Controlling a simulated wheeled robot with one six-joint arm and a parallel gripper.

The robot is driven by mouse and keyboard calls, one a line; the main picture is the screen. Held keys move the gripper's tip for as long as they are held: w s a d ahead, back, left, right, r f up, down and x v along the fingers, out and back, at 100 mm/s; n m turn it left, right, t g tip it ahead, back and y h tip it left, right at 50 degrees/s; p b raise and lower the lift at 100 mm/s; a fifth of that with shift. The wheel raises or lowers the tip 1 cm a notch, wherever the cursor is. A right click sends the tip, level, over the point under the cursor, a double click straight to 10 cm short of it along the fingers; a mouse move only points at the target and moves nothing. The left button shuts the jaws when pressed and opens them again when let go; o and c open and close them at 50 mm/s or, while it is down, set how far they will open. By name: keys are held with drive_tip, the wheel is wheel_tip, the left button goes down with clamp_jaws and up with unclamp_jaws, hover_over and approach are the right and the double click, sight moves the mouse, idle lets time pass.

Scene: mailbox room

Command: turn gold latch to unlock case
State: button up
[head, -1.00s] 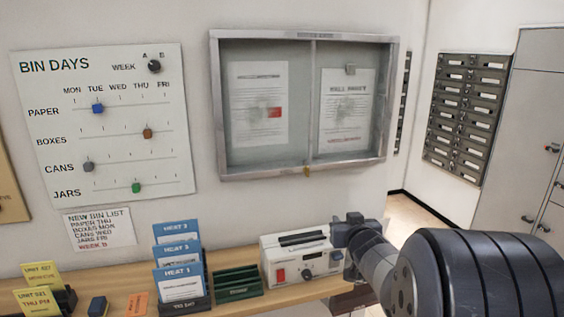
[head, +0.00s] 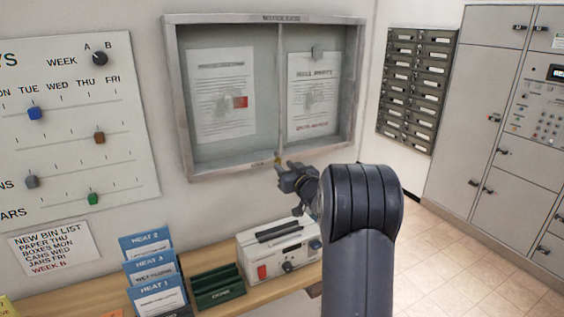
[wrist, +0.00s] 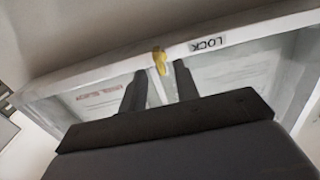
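The glass-fronted notice case (head: 172,100) hangs on the wall, with a grey metal frame and a centre bar. The small gold latch (head: 278,161) sits on its bottom frame rail below the centre bar. In the wrist view the latch (wrist: 159,61) points across the rail, beside an upside-down LOCK label (wrist: 208,44). My gripper (head: 282,168) is right at the latch and partly hides it in the head view. In the wrist view my gripper (wrist: 160,70) is open, with one finger on each side of the latch's end. I see a gap on both sides; contact is not visible.
Below the case, a white device (head: 272,258) with a handle, a green rack (head: 217,288) and blue cards (head: 155,280) stand on a wooden shelf (head: 75,294). A bin-days board (head: 70,150) is at left. Mailboxes (head: 417,90) and grey lockers (head: 470,120) are at right.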

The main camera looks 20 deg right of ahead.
sight(278, 160)
drive_tip(key=shift+w, duration=1.15)
drive_tip(key=shift+c, duration=0.3)
clamp_jaws()
